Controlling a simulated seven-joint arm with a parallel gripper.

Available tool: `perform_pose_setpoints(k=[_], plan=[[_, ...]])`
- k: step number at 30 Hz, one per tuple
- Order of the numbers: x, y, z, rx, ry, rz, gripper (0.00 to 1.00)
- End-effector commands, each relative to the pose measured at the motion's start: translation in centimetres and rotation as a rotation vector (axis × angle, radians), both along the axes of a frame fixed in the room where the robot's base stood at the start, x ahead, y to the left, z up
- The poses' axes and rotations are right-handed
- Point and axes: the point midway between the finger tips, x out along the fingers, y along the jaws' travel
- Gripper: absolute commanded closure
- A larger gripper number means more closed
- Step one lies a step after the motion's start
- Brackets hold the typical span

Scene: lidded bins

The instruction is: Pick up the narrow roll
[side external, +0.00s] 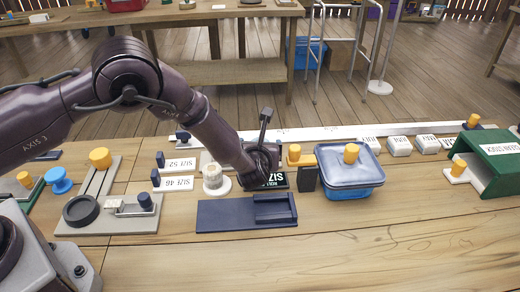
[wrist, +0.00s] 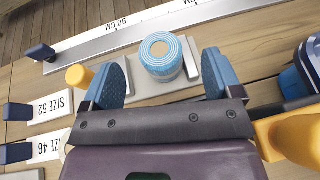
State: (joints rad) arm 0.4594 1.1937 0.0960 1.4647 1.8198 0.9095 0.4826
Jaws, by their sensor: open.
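A short upright roll (wrist: 161,56) with a blue-and-white wrap and a tan core stands on a grey plate (wrist: 140,112) in the wrist view. My gripper (wrist: 168,78) is open, with one blue finger pad to the left of the roll and one to the right. Both pads are apart from the roll, and it sits slightly beyond the line between them. In the side view my gripper (side external: 268,160) is low over the table, and the arm hides this roll. A second, whitish roll (side external: 212,176) stands on a white disc left of my gripper.
A blue lidded box (side external: 348,178) stands close right of my gripper, with a yellow-topped post (side external: 295,152) between. Label blocks (side external: 178,183) lie left. A navy tray (side external: 225,217) lies in front. A long ruler (wrist: 150,30) runs behind the roll.

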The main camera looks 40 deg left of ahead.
Motion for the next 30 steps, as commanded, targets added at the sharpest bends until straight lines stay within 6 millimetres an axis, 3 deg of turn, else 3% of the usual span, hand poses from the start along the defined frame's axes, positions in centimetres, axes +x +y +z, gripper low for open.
perform_pose_setpoints(k=[12, 20, 27, 30], plan=[[3.4, 2.6, -2.6, -0.001, -0.001, 0.001, 0.16], [3.6, 2.8, -2.7, -0.001, -0.001, -0.001, 0.16], [3.6, 2.7, -2.7, -0.001, -0.001, -0.001, 0.68], [3.6, 2.7, -2.6, 0.0, -0.002, -0.001, 0.73]])
